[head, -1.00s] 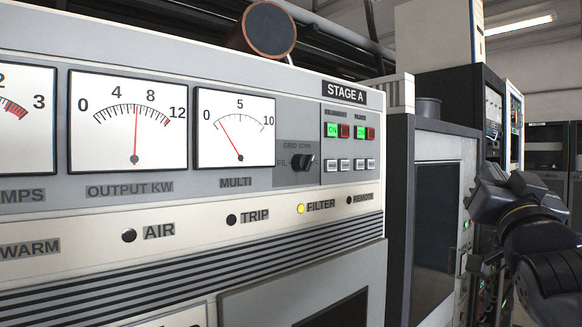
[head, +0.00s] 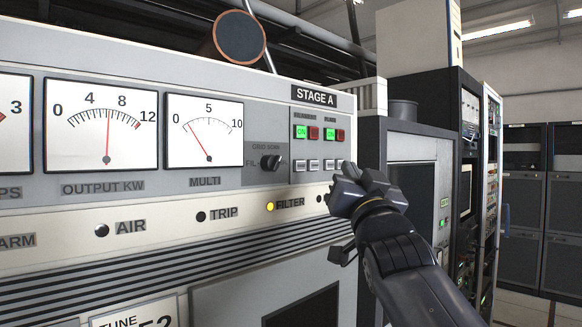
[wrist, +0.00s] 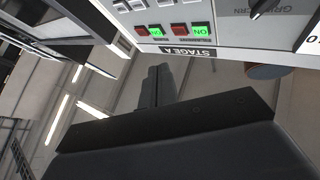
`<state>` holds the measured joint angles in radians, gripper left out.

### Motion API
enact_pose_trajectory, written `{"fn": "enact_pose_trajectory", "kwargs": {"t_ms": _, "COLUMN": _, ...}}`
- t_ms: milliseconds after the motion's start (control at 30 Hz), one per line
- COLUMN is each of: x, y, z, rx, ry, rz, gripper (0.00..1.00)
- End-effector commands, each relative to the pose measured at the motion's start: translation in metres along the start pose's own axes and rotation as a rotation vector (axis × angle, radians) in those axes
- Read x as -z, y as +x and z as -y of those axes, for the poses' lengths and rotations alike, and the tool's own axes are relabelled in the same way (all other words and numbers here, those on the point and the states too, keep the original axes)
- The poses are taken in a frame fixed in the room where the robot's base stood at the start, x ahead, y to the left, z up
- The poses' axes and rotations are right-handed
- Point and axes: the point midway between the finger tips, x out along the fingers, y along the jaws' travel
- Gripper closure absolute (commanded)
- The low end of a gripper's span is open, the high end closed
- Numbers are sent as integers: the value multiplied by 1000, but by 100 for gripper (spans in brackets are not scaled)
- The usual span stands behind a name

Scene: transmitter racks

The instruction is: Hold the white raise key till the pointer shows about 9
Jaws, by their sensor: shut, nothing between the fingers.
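Several small white keys (head: 314,165) sit in a row under the green and red lamps on the STAGE A panel; their labels are too small to read, so I cannot tell which is the raise key. The OUTPUT KW meter (head: 101,125) has its red pointer almost upright, between 4 and 8, near 6.
A black selector knob (head: 271,162) sticks out left of the keys. Dark equipment racks (head: 470,170) stand to the right.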

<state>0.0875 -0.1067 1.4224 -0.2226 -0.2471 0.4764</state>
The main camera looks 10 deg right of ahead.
Motion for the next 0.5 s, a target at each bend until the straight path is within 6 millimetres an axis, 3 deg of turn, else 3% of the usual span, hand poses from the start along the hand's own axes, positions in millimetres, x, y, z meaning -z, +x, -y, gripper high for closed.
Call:
{"fn": "enact_pose_trajectory", "kwargs": {"t_ms": 267, "x": -5, "y": 8, "z": 6, "rx": 2, "ry": 2, "rz": 0, "gripper": 100}}
{"fn": "enact_pose_trajectory", "kwargs": {"t_ms": 500, "x": -15, "y": 27, "z": 19, "rx": 1, "ry": 3, "rz": 3, "gripper": 100}}
